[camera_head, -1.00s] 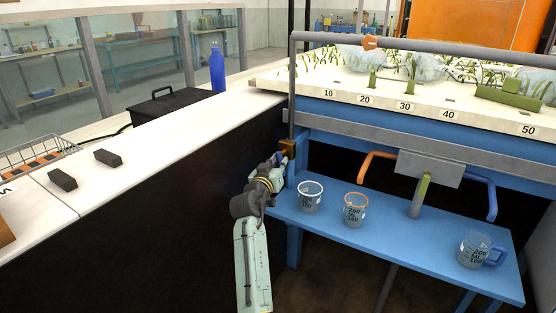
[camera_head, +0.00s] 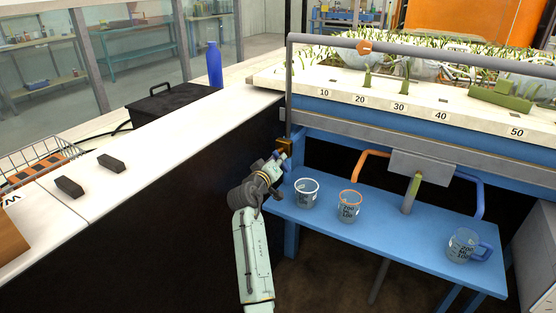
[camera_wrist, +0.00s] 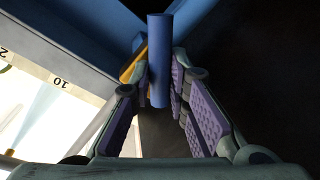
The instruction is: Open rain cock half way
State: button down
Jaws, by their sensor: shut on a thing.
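The rain cock is a small brass body (camera_head: 285,145) on the upright grey pipe at the left end of the flume. Its blue lever (camera_wrist: 160,60) stands between the two purple-padded fingers in the wrist view. Part of the brass (camera_wrist: 134,62) shows behind and left of the lever. My gripper (camera_wrist: 162,88) is shut on the lever. In the head view my gripper (camera_head: 280,163) is just below the brass body, and its fingers hide most of the lever, so the lever's exact angle is hard to tell.
A white-rimmed cup (camera_head: 306,194), an orange-rimmed cup (camera_head: 348,207) and a blue-handled jug (camera_head: 466,246) stand on the blue shelf (camera_head: 400,232) right of my arm. Orange and blue bent pipes hang above. The white counter (camera_head: 170,130) is left, with a blue bottle (camera_head: 215,66).

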dwell(0.3)
jog(key=c, duration=1.5)
grip_release()
jog(key=shift+c, duration=0.2)
jog(key=v, duration=1.2)
jog(key=shift+d+f, duration=0.1)
